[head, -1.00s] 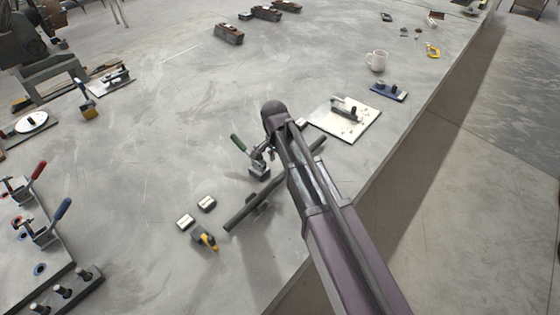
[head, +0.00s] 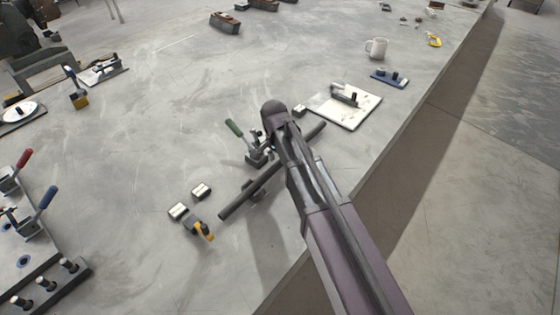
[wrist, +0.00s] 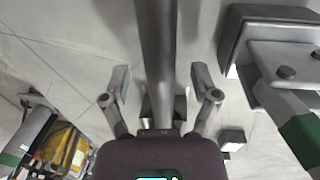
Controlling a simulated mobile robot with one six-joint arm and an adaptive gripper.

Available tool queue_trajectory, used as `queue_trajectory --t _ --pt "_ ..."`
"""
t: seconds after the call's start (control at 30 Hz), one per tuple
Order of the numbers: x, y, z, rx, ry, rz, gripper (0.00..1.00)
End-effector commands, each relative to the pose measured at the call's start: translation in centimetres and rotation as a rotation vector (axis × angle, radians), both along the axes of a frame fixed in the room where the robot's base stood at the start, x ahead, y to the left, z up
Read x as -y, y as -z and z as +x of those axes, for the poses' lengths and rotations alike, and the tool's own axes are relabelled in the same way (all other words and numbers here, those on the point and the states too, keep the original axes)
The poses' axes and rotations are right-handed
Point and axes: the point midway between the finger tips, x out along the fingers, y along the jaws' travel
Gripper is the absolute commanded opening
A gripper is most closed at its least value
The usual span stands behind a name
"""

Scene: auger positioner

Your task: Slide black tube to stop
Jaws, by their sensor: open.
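The black tube (head: 245,194) lies slanting on the table, its lower left end clear of my arm. Its middle is partly hidden behind my arm in the head view, and its far end shows to the right of the arm. In the wrist view the tube (wrist: 156,45) runs between the two fingers of my gripper (wrist: 160,82), which is open with a gap on each side. A green-handled clamp (head: 255,148) stands close beside the tube. I cannot tell which part is the stop.
A small yellow-and-dark tool (head: 200,229) and two small blocks (head: 190,200) lie near the tube's lower left end. A white plate (head: 352,112) with a dark fixture is beyond its far end. A mug (head: 376,48) stands farther back. The table edge runs along the right.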

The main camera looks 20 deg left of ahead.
Motion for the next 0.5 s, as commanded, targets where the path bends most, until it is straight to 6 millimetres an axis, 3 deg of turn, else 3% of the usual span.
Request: queue_trajectory --t 0.33,0.37,0.5 --pt "0.01 0.09 0.0 0.0 0.0 0.0 0.78" --pt "0.01 0.09 0.0 0.0 0.0 0.0 0.75" --pt "0.01 0.09 -0.01 0.0 0.0 0.0 0.33"
